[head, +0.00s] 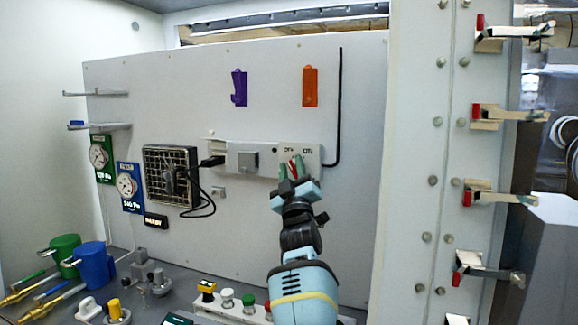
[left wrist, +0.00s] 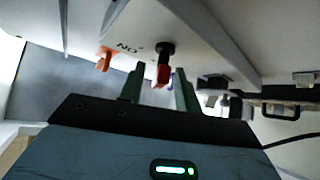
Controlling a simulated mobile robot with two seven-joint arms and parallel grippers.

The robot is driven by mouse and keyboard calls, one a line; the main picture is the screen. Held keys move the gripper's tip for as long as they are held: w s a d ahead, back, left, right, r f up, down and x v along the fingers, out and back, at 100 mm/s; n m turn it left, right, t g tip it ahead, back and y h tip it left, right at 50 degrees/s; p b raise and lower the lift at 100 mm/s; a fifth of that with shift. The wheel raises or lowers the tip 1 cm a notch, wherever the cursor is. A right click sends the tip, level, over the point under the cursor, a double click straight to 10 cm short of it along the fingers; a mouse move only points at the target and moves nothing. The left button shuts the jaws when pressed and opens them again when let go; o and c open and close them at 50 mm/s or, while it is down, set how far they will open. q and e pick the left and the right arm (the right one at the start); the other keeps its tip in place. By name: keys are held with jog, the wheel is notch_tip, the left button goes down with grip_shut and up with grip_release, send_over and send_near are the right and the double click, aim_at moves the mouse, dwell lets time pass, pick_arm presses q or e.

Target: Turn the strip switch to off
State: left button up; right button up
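The power strip (head: 268,150) is a white bar on the back panel. At its right end is the switch, a red lever (head: 293,162) between the OFF and ON labels. In the left wrist view, the red lever (left wrist: 163,73) hangs from a dark pivot near the ON marking. My left gripper (head: 292,172) is at the switch; its green fingers (left wrist: 159,80) are apart, one on each side of the lever, with visible gaps. The fingers partly hide the lever in the head view, so its exact setting is unclear. My right gripper is not in view.
A black plug (head: 212,161) and cable lead to a caged fan (head: 170,175) on the left. A black rod (head: 340,105) runs down right of the strip. Purple (head: 239,88) and orange (head: 310,86) tags hang above. Knobs and buttons (head: 227,298) line the bench below.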

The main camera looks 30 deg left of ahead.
pick_arm(q)
jog(key=shift+w+a+r, duration=0.1)
jog(key=shift+w+a, duration=0.05)
jog(key=shift+w, duration=0.05)
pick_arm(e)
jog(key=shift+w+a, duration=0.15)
pick_arm(q)
jog(key=shift+s+r, duration=0.1)
jog(key=shift+s, duration=0.05)
jog(key=shift+c, duration=0.7)
grip_shut()
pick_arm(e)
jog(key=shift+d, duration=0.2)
